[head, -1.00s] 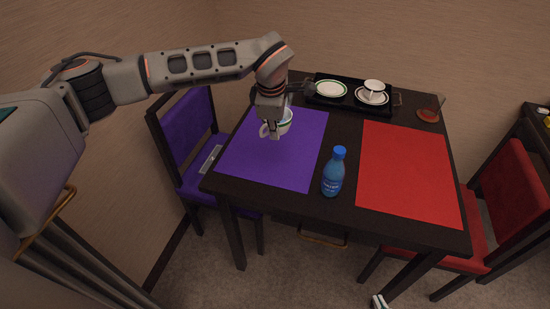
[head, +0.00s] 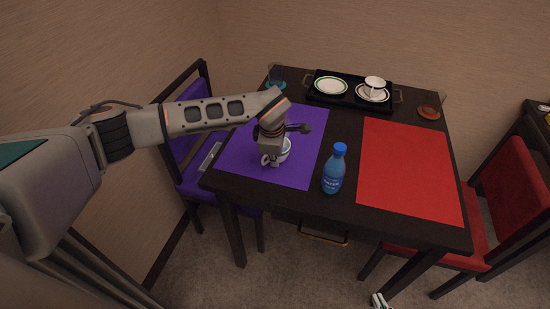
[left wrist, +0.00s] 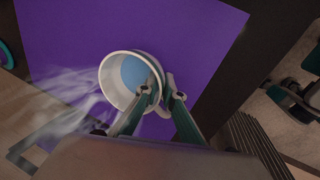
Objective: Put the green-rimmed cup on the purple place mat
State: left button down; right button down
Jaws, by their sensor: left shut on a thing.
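My left gripper (head: 271,159) is shut on the white cup (head: 284,150) near its handle. The cup is over the purple place mat (head: 240,157), near its right side, and looks upright. Whether its base touches the mat I cannot tell. In the left wrist view the cup (left wrist: 112,78) shows its open mouth and bluish inside beside the fingers (left wrist: 163,98), with the purple mat (left wrist: 195,40) behind it. Its rim colour is not clear. What looks like the tip of my right gripper (head: 380,300) shows at the bottom edge, away from the table.
A blue bottle (head: 333,172) stands just right of the purple mat. A red mat (head: 405,175) lies further right. A black tray (head: 350,103) at the back holds a green-rimmed plate (head: 331,86) and another cup (head: 375,83) on a saucer. Glasses stand at both back corners.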

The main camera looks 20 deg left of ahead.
pick_arm(q)
jog(key=c, duration=2.2)
grip_release()
jog(key=shift+r, duration=0.5)
jog(key=v, duration=1.1)
jog(key=shift+s+r, duration=0.1)
jog(key=shift+s, duration=0.1)
